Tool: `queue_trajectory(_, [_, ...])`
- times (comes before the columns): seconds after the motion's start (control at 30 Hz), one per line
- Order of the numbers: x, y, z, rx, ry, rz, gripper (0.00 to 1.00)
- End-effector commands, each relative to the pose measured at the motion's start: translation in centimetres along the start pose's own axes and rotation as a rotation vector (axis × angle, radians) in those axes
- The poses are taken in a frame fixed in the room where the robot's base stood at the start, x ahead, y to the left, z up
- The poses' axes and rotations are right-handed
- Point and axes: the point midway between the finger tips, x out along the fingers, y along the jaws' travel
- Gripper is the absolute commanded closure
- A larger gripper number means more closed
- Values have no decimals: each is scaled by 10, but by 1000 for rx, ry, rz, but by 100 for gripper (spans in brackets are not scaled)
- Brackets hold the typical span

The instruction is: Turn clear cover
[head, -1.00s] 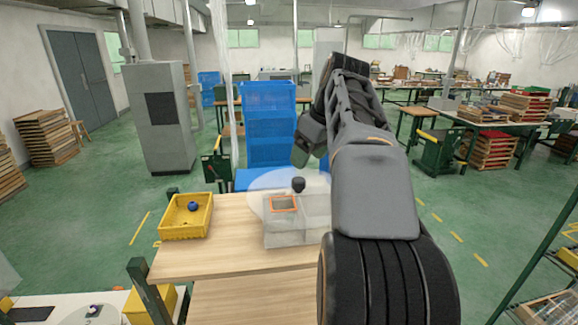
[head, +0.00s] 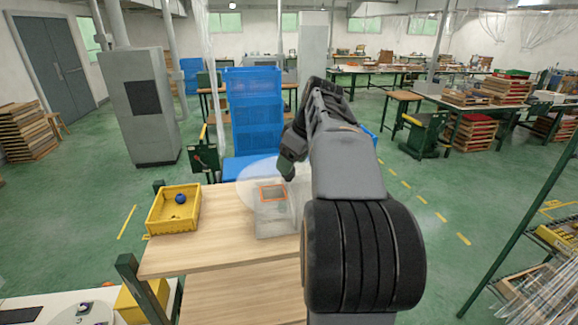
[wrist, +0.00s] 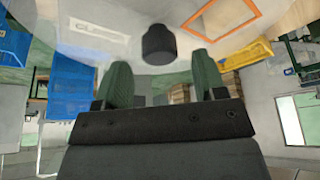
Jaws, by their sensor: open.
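The clear cover (head: 252,175) is a see-through round disc over a pale clear box (head: 278,226) on the wooden table. An orange-edged opening (head: 272,193) shows on the cover's near side, and the orange edge (wrist: 222,66) also shows in the wrist view. A black knob (wrist: 158,44) stands on the cover. My gripper (wrist: 159,62) is open, its two green fingers apart with the knob ahead between their tips. I cannot tell whether either finger touches it. In the head view my gripper (head: 289,168) hides the knob.
A yellow bin (head: 173,211) holding a blue ball (head: 180,199) stands on the table (head: 215,240), left of the cover. Blue crates (head: 254,112) are stacked behind the table. The table's near left part is bare.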

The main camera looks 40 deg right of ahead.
Motion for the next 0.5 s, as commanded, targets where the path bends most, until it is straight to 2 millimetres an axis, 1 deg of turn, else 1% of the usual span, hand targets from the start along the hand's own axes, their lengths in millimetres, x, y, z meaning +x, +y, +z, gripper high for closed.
queue_trajectory(0.1, [12, 0, 0, 0, -1, -2, 36])
queue_trajectory(0.2, [19, 0, 0, -1, -1, -1, 36])
queue_trajectory(0.5, [24, 0, 0, -1, 0, 0, 36])
